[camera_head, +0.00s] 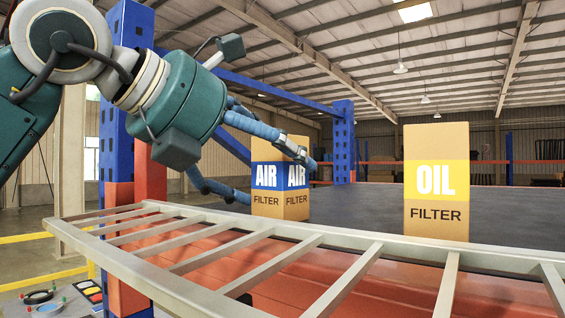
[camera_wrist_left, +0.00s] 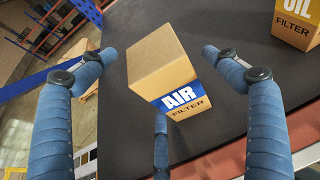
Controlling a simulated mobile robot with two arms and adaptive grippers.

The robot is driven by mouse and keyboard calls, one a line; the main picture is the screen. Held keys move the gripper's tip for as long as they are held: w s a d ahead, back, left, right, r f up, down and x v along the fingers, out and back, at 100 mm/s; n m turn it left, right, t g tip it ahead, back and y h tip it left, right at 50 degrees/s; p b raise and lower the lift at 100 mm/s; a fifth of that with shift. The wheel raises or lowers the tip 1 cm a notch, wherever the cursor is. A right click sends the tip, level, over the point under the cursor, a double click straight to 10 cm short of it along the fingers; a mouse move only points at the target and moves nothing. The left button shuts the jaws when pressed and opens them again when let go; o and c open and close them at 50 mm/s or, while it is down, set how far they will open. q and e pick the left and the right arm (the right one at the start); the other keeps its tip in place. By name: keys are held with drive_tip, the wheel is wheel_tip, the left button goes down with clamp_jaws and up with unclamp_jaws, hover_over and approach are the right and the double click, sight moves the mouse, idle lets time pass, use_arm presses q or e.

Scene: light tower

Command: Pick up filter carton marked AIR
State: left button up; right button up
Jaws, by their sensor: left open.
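The AIR carton (camera_head: 267,205) is a tan box with a blue and white AIR band and FILTER printed below. It stands upright on the dark deck, left of the OIL carton. My left gripper (camera_head: 278,178) is open, with one blue finger passing in front of the carton's upper part and another at its left side. In the left wrist view the AIR carton (camera_wrist_left: 158,62) shows between the spread fingers, with a third finger below it. I cannot tell whether any finger touches it. My right gripper is not in view.
The OIL carton (camera_head: 437,192) is a tall tan box with a yellow band, standing to the right on the same dark deck (camera_head: 352,205). A pale metal railing (camera_head: 385,246) runs across the front. A blue and orange post (camera_head: 124,150) stands at the left.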

use_arm(q)
drive_tip(key=shift+w+d, duration=0.25)
drive_tip(key=shift+w, duration=0.15)
drive_tip(key=shift+w+d+f, duration=0.15)
drive_tip(key=shift+w+f, duration=0.15)
drive_tip(key=shift+f, duration=0.05)
drive_tip(key=c, duration=1.3)
drive_tip(key=shift+c, duration=0.7)
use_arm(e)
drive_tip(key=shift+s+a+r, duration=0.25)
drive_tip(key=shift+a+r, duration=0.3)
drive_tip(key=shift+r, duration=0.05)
use_arm(q)
drive_tip(key=shift+r, duration=0.15)
